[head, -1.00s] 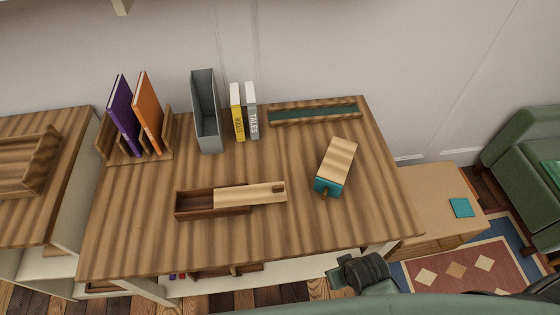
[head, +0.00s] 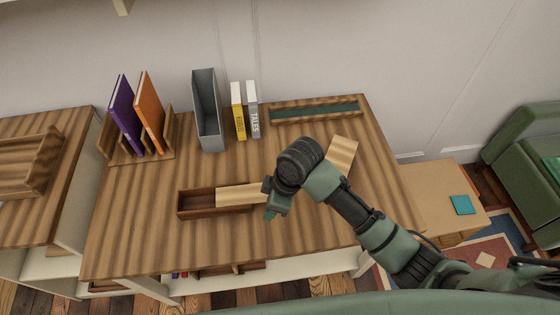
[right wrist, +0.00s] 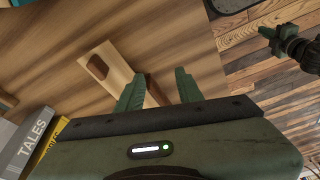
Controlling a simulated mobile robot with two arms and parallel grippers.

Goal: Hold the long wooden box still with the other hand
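The long wooden box (head: 212,211) lies on the plank table, its dark open compartment showing on the left. Its pale sliding lid (head: 238,194) covers the right part; the lid's right end is hidden by my right gripper (head: 270,198). In the right wrist view, my right gripper (right wrist: 159,90) has its two fingers apart. The pale lid with its dark notch (right wrist: 105,72) and a dark box edge (right wrist: 153,90) show beyond and between them; I cannot tell if they touch. My left gripper (right wrist: 270,40) is small at the upper right of that view, over the floor.
A grey file holder (head: 206,110), yellow and grey books (head: 245,110) and a book rack (head: 140,155) stand at the back. A green-lined tray (head: 315,113) lies back right. A pale-topped block (head: 343,153) is partly hidden by my arm. The table's front left is clear.

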